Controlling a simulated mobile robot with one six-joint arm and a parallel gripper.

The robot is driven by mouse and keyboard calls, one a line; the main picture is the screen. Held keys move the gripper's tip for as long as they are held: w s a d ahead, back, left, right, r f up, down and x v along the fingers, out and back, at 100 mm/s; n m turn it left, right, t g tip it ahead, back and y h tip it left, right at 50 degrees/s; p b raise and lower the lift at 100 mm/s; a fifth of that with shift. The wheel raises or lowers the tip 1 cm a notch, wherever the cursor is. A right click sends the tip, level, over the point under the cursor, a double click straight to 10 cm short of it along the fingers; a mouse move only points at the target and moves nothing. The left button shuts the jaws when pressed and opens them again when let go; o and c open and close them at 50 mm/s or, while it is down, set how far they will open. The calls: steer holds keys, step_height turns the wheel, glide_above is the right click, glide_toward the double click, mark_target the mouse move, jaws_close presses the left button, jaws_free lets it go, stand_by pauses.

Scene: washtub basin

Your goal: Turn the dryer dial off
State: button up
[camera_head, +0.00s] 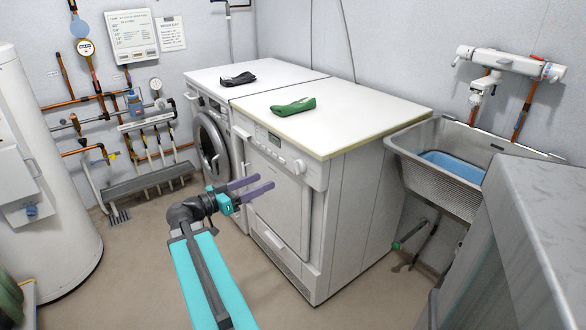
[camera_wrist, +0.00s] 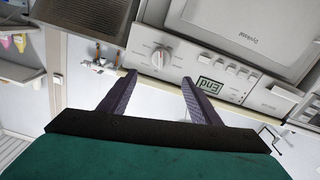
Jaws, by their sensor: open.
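The dryer (camera_head: 278,200) is the white machine on the right, with a squarish front door. Its round white dial (camera_head: 299,166) sits at the right end of the front panel. In the wrist view the dial (camera_wrist: 160,57) shows upside down, with a red mark near it, and a lit display (camera_wrist: 209,85) reads "End". My gripper (camera_head: 265,183) is open and empty in front of the dryer. In the wrist view its two fingers (camera_wrist: 158,80) point at the panel, with the dial between and beyond the tips. I see no contact with the dial.
A washing machine (camera_head: 211,140) with a round door stands left of the dryer. A metal basin (camera_head: 430,152) is to the right, a white tank (camera_head: 45,180) at far left. The floor in front is clear.

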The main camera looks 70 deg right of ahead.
mark_target(295, 168)
steer(key=shift+d, duration=0.1)
stand_by(0.3)
steer(key=x, duration=1.3)
steer(key=shift+d, duration=0.25)
steer(key=shift+s, duration=0.15)
steer(key=c, duration=1.1)
steer(key=shift+o, duration=0.2)
